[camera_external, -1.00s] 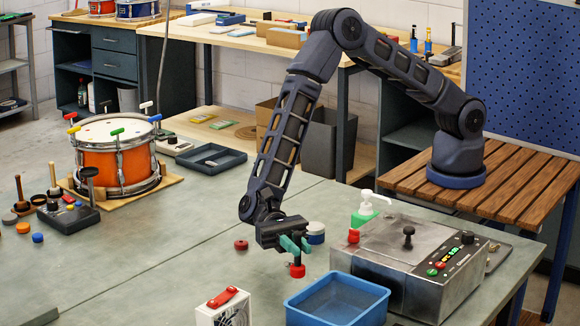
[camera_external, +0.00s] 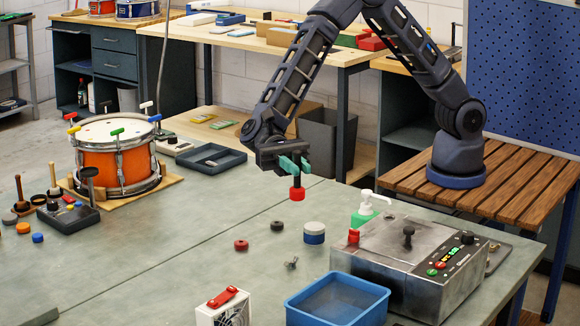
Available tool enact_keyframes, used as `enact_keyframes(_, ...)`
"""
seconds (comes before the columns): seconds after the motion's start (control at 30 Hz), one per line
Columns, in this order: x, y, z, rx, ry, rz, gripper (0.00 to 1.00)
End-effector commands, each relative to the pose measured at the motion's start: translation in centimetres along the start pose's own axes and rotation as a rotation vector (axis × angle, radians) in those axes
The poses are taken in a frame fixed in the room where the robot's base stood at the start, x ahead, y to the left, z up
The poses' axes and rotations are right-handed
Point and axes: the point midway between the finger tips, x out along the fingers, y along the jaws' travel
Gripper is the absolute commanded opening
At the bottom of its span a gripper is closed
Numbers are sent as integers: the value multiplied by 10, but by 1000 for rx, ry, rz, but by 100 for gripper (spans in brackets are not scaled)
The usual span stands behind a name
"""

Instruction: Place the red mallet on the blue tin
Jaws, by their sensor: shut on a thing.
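My gripper (camera_external: 294,165) has green fingers and is shut on the dark handle of the red mallet (camera_external: 297,194). The mallet hangs upright, with its red head down, and appears to be above the bench. The blue tin (camera_external: 314,238) is a short round can with a white top and a blue lower band. It stands on the grey bench, below and slightly right of the mallet in the picture. The mallet is apart from the tin, and nothing rests on the tin's top.
A red disc (camera_external: 241,245), a dark disc (camera_external: 277,226) and a small metal piece (camera_external: 291,262) lie near the tin. A blue tray (camera_external: 337,301) and a metal machine (camera_external: 410,265) stand at front right. An orange drum (camera_external: 117,165) stands left. The bench's middle left is clear.

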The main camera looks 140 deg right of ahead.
Motion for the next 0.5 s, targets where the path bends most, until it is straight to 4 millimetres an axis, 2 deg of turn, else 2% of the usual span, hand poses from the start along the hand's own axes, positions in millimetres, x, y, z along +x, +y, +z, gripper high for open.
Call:
enact_keyframes(0.03, -18, 7, 6, -1, 0, -19, 0)
enact_keyframes(0.2, -71, 38, 19, -1, 0, -80, 0)
enact_keyframes(0.4, -123, 78, 30, -1, 0, -152, 0)
enact_keyframes(0.5, -142, 96, 33, -1, 0, -183, 0)
